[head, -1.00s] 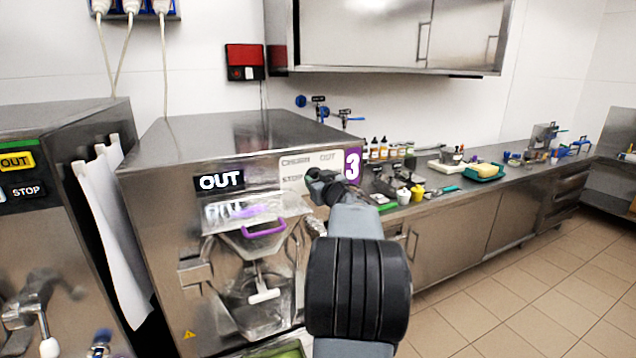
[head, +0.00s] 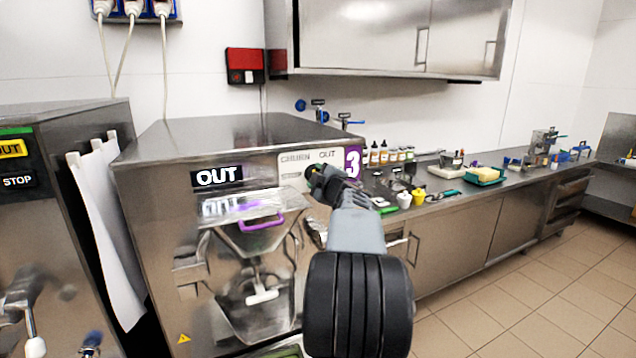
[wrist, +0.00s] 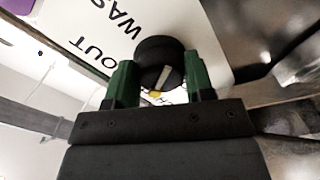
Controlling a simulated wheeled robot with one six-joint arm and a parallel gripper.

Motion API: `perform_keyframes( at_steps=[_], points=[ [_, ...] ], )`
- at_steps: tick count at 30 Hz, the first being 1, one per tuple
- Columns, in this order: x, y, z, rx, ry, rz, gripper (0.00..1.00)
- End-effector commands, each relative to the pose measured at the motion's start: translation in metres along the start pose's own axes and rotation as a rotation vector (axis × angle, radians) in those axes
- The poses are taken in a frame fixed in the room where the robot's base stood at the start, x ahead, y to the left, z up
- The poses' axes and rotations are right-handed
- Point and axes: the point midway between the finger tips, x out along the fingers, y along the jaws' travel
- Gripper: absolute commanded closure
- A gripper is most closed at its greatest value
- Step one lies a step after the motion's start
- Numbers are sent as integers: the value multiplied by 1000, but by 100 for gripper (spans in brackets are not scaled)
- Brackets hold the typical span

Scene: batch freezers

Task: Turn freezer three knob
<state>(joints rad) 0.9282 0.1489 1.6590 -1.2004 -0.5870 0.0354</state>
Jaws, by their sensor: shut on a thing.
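Freezer three (head: 155,185) is the steel machine with the purple "3" sign (head: 352,163) and a white label panel (head: 297,160) reading CHURN and OUT. In the wrist view, its round black knob (wrist: 158,52) with a pale pointer line sits on the white panel (wrist: 185,20), near the words OUT and WAS. My gripper (wrist: 161,78) has its two green fingers on either side of the knob and is shut on it. In the head view my gripper (head: 318,180) is at the panel's lower right and hides the knob.
A purple-handled chute (head: 262,222) is on the freezer front, left of my arm. Another freezer (head: 70,125) stands at far left. A steel counter (head: 500,205) with bottles (head: 383,153) and cups (head: 404,199) runs right. The tiled floor (head: 550,290) is clear.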

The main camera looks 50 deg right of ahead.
Motion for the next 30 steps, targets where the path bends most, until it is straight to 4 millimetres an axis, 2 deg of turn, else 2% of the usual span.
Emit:
perform_keyframes(
  at_steps=[18,30],
  points=[
    [0,1,-1,-581,1,6,75],
    [0,3,-2,-874,0,6,75]
  ],
)
